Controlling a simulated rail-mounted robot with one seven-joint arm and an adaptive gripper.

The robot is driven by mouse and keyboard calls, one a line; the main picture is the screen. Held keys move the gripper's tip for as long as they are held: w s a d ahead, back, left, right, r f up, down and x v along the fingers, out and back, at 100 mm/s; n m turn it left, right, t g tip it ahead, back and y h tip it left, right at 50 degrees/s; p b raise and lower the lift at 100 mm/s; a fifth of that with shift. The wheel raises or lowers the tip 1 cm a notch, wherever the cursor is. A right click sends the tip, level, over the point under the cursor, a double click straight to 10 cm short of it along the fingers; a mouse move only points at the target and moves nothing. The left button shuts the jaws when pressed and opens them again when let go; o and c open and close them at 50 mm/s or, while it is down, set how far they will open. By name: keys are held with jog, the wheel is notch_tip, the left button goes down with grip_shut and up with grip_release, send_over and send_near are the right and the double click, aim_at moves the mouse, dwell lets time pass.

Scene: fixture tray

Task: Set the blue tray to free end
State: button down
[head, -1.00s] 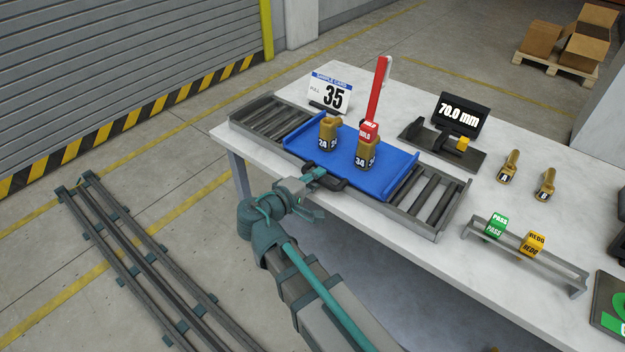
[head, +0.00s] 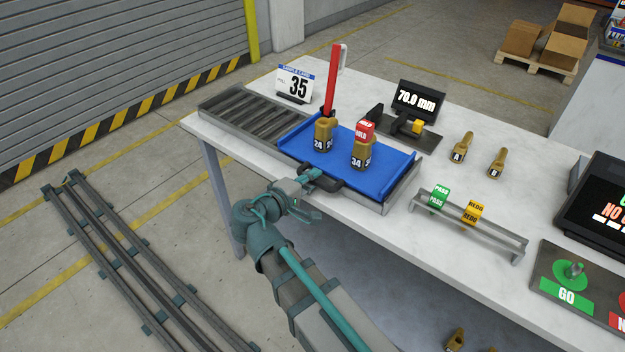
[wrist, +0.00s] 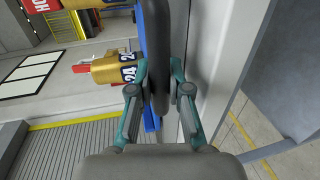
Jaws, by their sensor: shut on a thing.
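The blue tray (head: 380,184) sits on the roller track (head: 243,116), at the track's right end; bare rollers show only to its left. It carries two upright brass parts, one marked 24 (head: 324,137) and one marked 34 (head: 361,155), with a red HOLD cube (head: 364,131) on the second. My gripper (head: 312,178) is shut on the dark handle (head: 328,184) at the tray's near side. In the wrist view, the fingers (wrist: 158,92) close around the dark handle (wrist: 181,45), beside the blue tray edge (wrist: 154,50).
A red upright bar (head: 332,80) stands behind the tray's left part. The sample card (head: 295,83) and the 70.0 mm gauge (head: 416,103) stand behind the track. A rack with PASS (head: 439,196) and REDO (head: 473,212) cubes is at right, beyond the track's end.

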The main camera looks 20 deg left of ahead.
jog(key=shift+s+d+f, duration=0.1)
jog(key=shift+s+d, duration=0.05)
jog(key=shift+d, duration=0.05)
jog(key=c, duration=1.4)
grip_release()
jog(key=shift+d, duration=0.1)
jog(key=shift+o, duration=0.2)
jog(key=shift+s+a, duration=0.2)
jog(key=shift+s, duration=0.05)
jog(key=v, duration=1.1)
jog(key=shift+s, duration=0.15)
jog(key=shift+a, duration=0.15)
